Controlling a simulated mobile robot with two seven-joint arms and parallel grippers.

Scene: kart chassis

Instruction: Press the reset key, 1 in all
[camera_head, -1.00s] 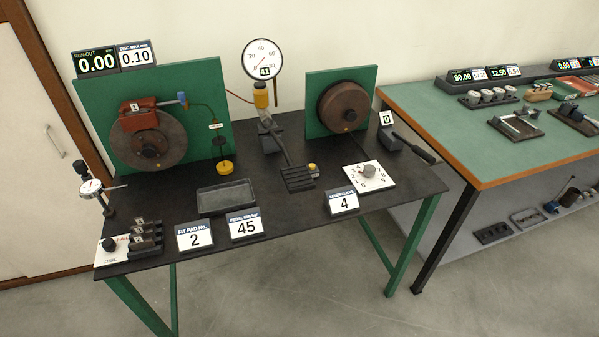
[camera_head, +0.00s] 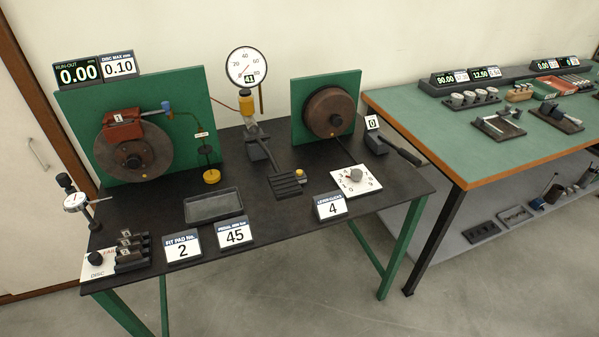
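No key marked reset can be read in the head view. Candidates I can see on the black bench (camera_head: 140,214) are a small yellow button (camera_head: 300,174) beside the ribbed black pedal (camera_head: 285,184), and a round black knob (camera_head: 95,258) on a white plate at the front left corner. A white numbered plate (camera_head: 368,183) with a grey dial knob (camera_head: 356,175) lies at the right. The round pressure gauge (camera_head: 246,67) stands at the back, with 41 on its small display. Neither of my grippers is in view.
A brake disc (camera_head: 155,158) with a red caliper (camera_head: 122,139) and a brown drum (camera_head: 331,113) stand on green panels. A shallow tray (camera_head: 214,206) and cards 2 (camera_head: 182,246), 45 (camera_head: 235,232) and 4 (camera_head: 331,206) sit in front. A green-topped table (camera_head: 440,125) adjoins at the right.

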